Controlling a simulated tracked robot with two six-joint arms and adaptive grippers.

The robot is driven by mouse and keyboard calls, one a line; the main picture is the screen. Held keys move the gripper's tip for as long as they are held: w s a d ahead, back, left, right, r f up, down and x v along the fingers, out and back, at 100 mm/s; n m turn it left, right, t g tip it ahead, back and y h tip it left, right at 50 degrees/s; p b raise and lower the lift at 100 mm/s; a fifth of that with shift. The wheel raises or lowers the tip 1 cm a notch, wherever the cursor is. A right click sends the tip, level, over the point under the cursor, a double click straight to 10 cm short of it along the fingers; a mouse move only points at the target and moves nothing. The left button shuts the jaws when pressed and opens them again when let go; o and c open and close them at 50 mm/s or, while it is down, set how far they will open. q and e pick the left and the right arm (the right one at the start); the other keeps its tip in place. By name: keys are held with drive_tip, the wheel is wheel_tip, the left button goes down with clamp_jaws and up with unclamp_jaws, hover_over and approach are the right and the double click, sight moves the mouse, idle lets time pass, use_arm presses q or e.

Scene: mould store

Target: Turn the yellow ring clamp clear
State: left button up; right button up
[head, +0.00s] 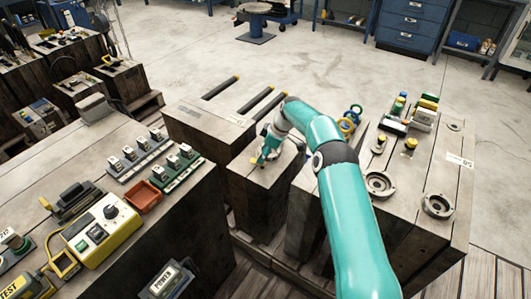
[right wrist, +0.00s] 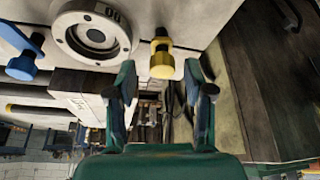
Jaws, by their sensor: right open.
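The yellow clamp (right wrist: 162,58) shows in the right wrist view as a short post with a narrow top, beside a pale round ring (right wrist: 92,36) with a central hole. A blue clamp (right wrist: 26,58) stands on the other side of that ring. My right gripper (right wrist: 165,88) is open, and the yellow clamp lies just beyond the gap between its fingers; I see no contact. In the head view my right gripper (head: 264,155) is over the top of a grey block (head: 249,178). The arm and wrist hide most of the ring there. My left gripper is not in view.
A larger block (head: 455,180) at the right carries two round flanges (head: 437,205), yellow-topped posts and coloured parts. Blue and yellow rings (head: 348,122) stand near my arm. A bench (head: 185,205) at the left holds a yellow control box (head: 108,232) and an orange tray (head: 143,196). Dark bars (head: 262,100) lie behind.

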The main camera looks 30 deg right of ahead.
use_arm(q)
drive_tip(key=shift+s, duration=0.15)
use_arm(e)
drive_tip(key=v, duration=1.1)
drive_tip(key=shift+r, duration=0.25)
drive_tip(key=shift+d, duration=0.1)
